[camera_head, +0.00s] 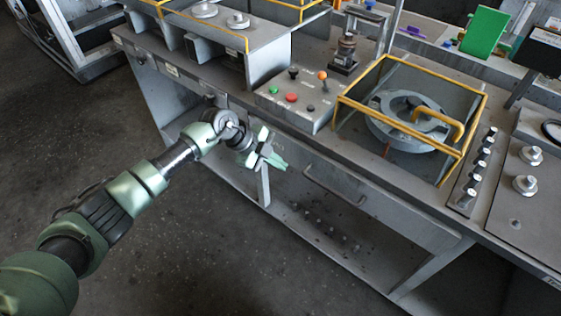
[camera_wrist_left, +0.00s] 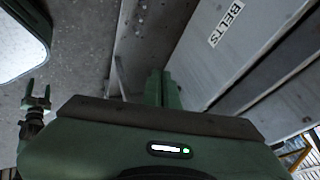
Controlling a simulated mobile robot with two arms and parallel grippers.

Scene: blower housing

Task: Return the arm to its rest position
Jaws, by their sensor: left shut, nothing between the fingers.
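My left arm comes in from the left in the head view, stretched out toward the front of the workbench (camera_head: 330,150). My left gripper (camera_head: 278,164) is shut and empty, in front of the bench's front edge, below the control box. Its green fingers also show in the left wrist view (camera_wrist_left: 163,88), close together with nothing between them. My right gripper does not show in the head view.
A control box with buttons (camera_head: 297,97) and a yellow-framed fixture holding a grey round housing (camera_head: 405,115) stand on the bench. A drawer handle (camera_head: 333,187) is on the bench front. A row of knobs (camera_head: 478,165) is at right. The floor at lower left (camera_head: 200,250) is clear.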

